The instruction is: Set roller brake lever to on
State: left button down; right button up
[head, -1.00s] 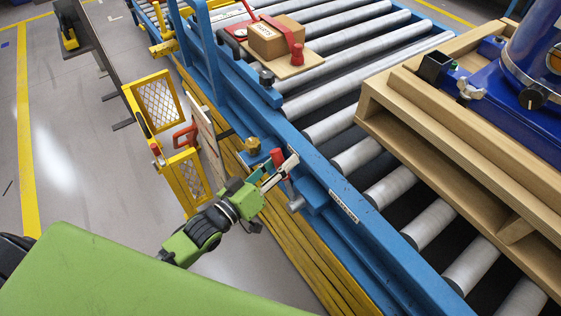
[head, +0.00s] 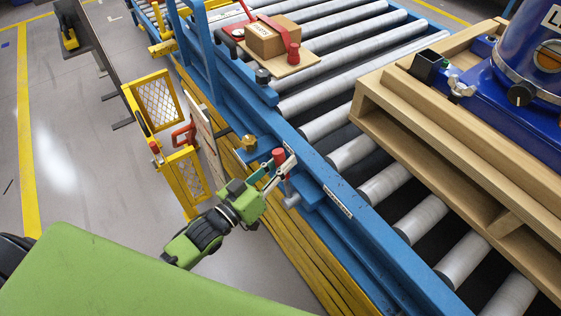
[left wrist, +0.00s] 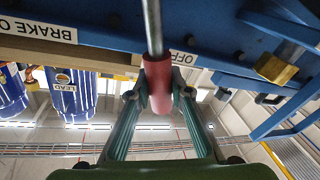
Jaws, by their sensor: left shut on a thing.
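The roller brake lever has a red handle (head: 279,157) on a metal rod, at the side of the blue conveyor rail (head: 318,178). My left gripper (head: 276,176) is at the handle. In the left wrist view the red handle (left wrist: 158,85) sits between the green fingers of my left gripper (left wrist: 159,97), which are shut on it. The metal rod (left wrist: 153,28) runs up from the handle in that view. A label reading "OFF" (left wrist: 184,54) is behind the handle, and a partly cut "BRAKE O" label (left wrist: 39,29) is to the left. My right gripper is not in view.
A wooden pallet (head: 460,170) with a blue machine (head: 520,60) rests on the rollers at right. A cardboard box (head: 273,39) lies on a board farther up. A yellow mesh gate (head: 160,100) stands left of the conveyor. Open floor (head: 70,150) is at left.

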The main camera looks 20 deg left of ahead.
pick_arm(q)
jog(key=s+d+m, duration=0.1)
jog(key=d+m, duration=0.1)
jog(key=s+d+r+m, duration=0.1)
jog(key=m, duration=0.1)
jog(key=shift+s+d+t+h, duration=0.15)
jog(key=shift+s+t+h, duration=0.15)
jog(key=shift+h, duration=0.1)
jog(key=s+d+f+m+h+b, duration=0.2)
jog(key=s+d+m, duration=0.3)
jog(key=m, duration=0.4)
jog(key=shift+d+f+h, duration=0.25)
jog(key=shift+d+h, duration=0.05)
jog(key=shift+d, duration=0.35)
jog(key=shift+f, duration=0.1)
jog(key=c, duration=1.8)
grip_release()
jog(key=v, duration=1.2)
